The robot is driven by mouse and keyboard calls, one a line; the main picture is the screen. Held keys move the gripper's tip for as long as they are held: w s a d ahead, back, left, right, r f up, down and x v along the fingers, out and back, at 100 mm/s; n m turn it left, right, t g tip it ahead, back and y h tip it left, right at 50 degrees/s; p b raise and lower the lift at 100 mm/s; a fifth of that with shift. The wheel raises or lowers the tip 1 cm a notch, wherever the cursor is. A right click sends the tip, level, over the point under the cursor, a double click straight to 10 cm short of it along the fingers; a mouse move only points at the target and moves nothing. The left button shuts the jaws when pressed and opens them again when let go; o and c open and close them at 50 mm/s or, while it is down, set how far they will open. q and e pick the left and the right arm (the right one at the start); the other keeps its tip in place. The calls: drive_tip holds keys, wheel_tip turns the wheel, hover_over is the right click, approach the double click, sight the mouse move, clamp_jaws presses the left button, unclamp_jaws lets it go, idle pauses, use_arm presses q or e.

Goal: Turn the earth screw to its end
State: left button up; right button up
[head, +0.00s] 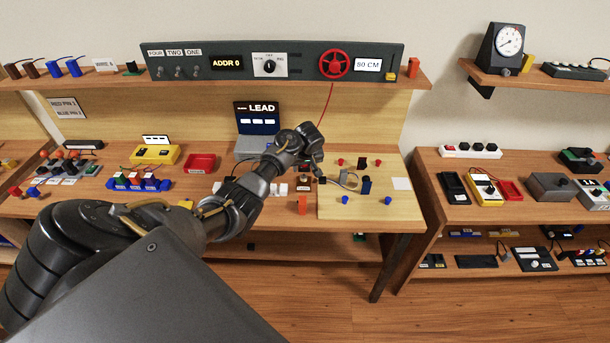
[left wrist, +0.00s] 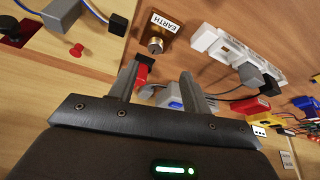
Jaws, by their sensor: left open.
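The earth screw (left wrist: 155,45) is a round brass-coloured knob on a brown plate, beside a white EARTH label (left wrist: 164,22), in the left wrist view. The screw lies beyond the fingertips, above the gap in the picture. In the head view my left gripper (head: 317,163) hangs over the bench and hides part of it. My right gripper is in neither view.
A red block with a black end (left wrist: 143,70) lies close to one finger. A white socket strip (left wrist: 235,55) with grey plugs and cables stands right of the plate. In the head view a pale board (head: 340,205) holds small red and blue parts.

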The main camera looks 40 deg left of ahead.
sight(304, 177)
use_arm(q)
drive_tip(key=x, duration=0.4)
drive_tip(key=shift+w, duration=0.2)
drive_tip(key=x, duration=0.1)
drive_tip(key=b+x, duration=0.1)
drive_tip(key=x, duration=0.2)
drive_tip(key=shift+w+d+f+b, duration=0.2)
drive_tip(key=shift+w+b, duration=0.2)
drive_tip(key=shift+w, duration=0.05)
drive_tip(key=shift+a+f, duration=0.1)
drive_tip(key=shift+f, duration=0.15)
drive_tip(key=shift+s+a+f, duration=0.1)
drive_tip(key=shift+a+f+b, duration=0.15)
drive_tip(key=shift+f+b, duration=0.15)
drive_tip(key=shift+f, duration=0.05)
drive_tip(key=shift+r, duration=0.1)
drive_tip(key=shift+c, duration=1.2)
drive_tip(key=c, duration=0.5)
drive_tip(key=shift+c, duration=1.2)
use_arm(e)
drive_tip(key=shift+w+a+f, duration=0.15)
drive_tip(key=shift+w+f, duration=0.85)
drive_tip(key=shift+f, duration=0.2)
